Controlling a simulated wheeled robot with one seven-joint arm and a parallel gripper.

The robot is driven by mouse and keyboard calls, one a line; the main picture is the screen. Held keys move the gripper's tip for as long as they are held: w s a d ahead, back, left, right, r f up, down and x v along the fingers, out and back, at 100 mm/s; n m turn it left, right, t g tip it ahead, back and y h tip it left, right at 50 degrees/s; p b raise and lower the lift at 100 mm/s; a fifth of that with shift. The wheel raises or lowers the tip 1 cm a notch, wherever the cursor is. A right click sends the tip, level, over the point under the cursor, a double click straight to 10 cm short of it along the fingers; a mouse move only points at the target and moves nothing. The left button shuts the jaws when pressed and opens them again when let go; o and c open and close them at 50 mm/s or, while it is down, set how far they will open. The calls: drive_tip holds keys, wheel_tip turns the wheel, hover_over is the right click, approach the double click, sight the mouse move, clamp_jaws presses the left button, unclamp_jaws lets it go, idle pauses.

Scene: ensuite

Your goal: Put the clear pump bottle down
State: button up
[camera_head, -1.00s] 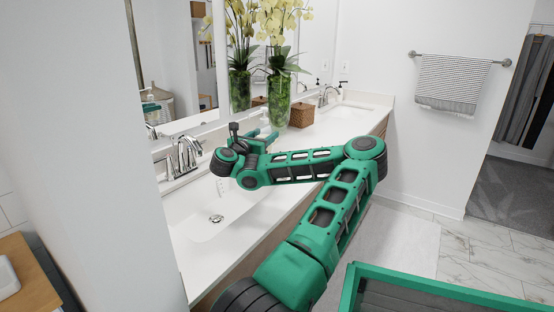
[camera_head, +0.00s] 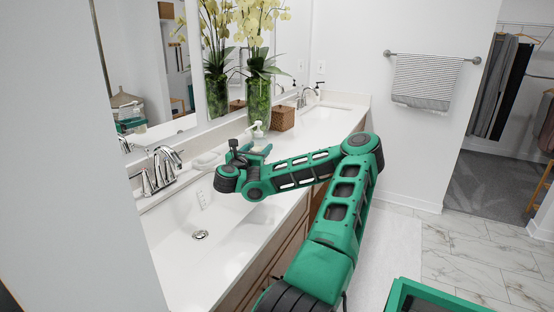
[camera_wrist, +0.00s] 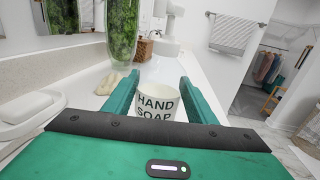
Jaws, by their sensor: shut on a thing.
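The clear pump bottle (camera_wrist: 157,72) stands between my gripper's fingers in the wrist view, with a white pump head and a "HAND SOAP" label. My gripper (camera_wrist: 155,92) is shut on it. In the head view my gripper (camera_head: 252,154) is over the counter, right of the near sink. The white pump (camera_head: 258,128) shows above it; the arm hides the lower bottle. The bottle looks upright. I cannot tell whether its base touches the white counter (camera_head: 325,127).
The near faucet (camera_head: 157,170) and a white soap dish (camera_head: 206,161) are left of my gripper. A green glass vase (camera_head: 258,100) with yellow orchids and a brown woven box (camera_head: 282,118) stand behind it. The counter toward the far sink is mostly clear.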

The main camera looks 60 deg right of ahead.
sight(262, 149)
drive_tip(key=d, duration=0.1)
drive_tip(key=f, duration=0.1)
drive_tip(key=d, duration=0.1)
drive_tip(key=shift+w+d+f, duration=0.25)
drive_tip(key=shift+d+f, duration=0.1)
drive_tip(key=shift+f, duration=0.05)
wheel_tip(262, 149, down, 3)
drive_tip(key=shift+d+f, duration=0.1)
drive_tip(key=shift+d, duration=0.05)
drive_tip(key=shift+f, duration=0.35)
drive_tip(key=o, duration=1.4)
drive_tip(key=shift+f, duration=0.1)
drive_tip(key=shift+c, duration=0.2)
